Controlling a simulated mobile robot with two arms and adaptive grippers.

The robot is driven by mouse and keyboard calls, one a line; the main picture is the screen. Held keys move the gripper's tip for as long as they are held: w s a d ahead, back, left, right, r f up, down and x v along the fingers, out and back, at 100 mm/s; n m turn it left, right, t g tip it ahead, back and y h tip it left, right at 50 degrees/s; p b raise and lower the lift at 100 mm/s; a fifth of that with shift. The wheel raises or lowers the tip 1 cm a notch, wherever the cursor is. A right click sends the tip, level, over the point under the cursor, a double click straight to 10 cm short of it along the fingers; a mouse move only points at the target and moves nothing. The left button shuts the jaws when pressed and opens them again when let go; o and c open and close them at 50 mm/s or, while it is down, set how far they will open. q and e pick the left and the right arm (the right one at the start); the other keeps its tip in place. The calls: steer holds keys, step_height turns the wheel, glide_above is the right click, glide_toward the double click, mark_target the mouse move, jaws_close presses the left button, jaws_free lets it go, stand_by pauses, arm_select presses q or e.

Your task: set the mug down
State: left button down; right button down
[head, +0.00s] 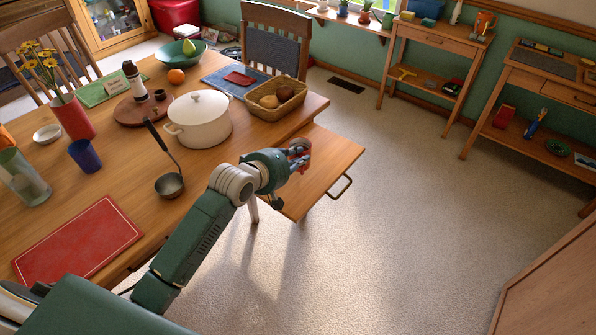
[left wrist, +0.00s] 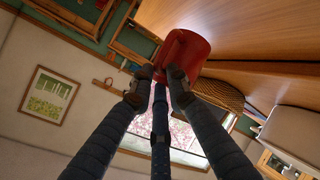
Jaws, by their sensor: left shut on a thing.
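My left gripper (head: 298,156) is shut on a red mug (left wrist: 184,50). In the left wrist view the mug is between the fingertips (left wrist: 160,84), close to a wooden surface. In the head view only a small red part of the mug (head: 300,143) shows, since the gripper hides most of it. The gripper is over a pulled-out wooden board or drawer (head: 338,152) with a dark handle at the table's right side. I cannot tell whether the mug touches the wood. My right gripper is in neither view.
On the wooden table (head: 125,210) are a white pot (head: 200,122), a ladle (head: 169,184), a basket (head: 262,108), a red board (head: 80,240), a blue cup (head: 84,155) and a red vase (head: 73,118). A chair (head: 272,55) stands behind. The carpet (head: 420,220) to the right is clear.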

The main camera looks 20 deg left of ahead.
arm_select(q)
steer(key=shift+w+f, duration=0.1)
steer(key=shift+f, duration=2.55)
steer(key=c, duration=2.1)
jaws_free()
steer(key=shift+f, duration=0.2)
steer(key=o, duration=0.4)
steer(key=shift+o, duration=0.2)
steer(key=shift+r, duration=0.15)
